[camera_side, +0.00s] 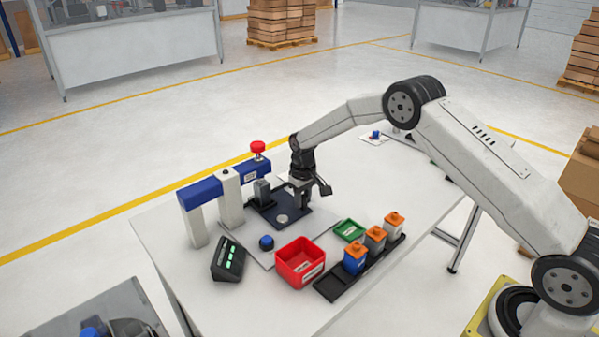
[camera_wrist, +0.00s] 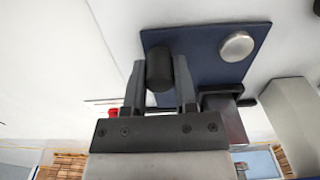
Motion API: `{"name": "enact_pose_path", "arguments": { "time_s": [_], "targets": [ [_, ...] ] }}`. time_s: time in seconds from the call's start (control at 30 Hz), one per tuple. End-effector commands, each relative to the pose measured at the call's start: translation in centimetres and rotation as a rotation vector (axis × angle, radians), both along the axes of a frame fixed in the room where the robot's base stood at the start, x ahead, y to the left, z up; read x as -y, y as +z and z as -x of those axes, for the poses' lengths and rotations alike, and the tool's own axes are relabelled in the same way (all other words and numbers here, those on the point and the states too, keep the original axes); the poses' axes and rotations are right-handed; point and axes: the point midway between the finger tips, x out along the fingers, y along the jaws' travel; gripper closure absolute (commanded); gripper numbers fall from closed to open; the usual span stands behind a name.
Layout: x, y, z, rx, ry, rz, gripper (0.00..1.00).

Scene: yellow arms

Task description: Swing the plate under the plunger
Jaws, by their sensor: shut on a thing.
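The dark blue plate (camera_side: 296,215) lies flat on the bench and carries a round silver disc (camera_side: 282,219). The plate (camera_wrist: 205,58) and disc (camera_wrist: 237,46) also show in the wrist view. A black upright peg (camera_wrist: 159,66) stands at one edge of the plate. My gripper (camera_side: 304,204) is shut on this peg, with one finger (camera_wrist: 160,78) on each side. The plunger (camera_side: 262,192) is a dark block hanging from the blue press arm (camera_side: 255,170) with a red knob on top. The disc is in front of the plunger, not beneath it.
A red bin (camera_side: 300,263), a green tray (camera_side: 349,230) and a black rack (camera_side: 335,286) with orange-topped blocks stand in front. A dark panel with green lights (camera_side: 228,259) and a blue button (camera_side: 266,243) are at left. White press posts (camera_side: 230,198) stand beside the plate.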

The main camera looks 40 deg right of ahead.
Motion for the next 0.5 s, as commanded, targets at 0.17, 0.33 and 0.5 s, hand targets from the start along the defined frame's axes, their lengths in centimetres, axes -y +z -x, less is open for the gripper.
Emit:
{"name": "enact_pose_path", "arguments": {
  "time_s": [0.17, 0.33, 0.5],
  "targets": [
    [0.09, -0.03, 0.02, -0.001, -0.001, 0.001, 0.86],
    [0.13, -0.05, -0.16, 0.0, -0.001, 0.001, 0.86],
    [0.19, -0.1, -0.45, 0.001, -0.001, 0.001, 0.86]
  ]
}}
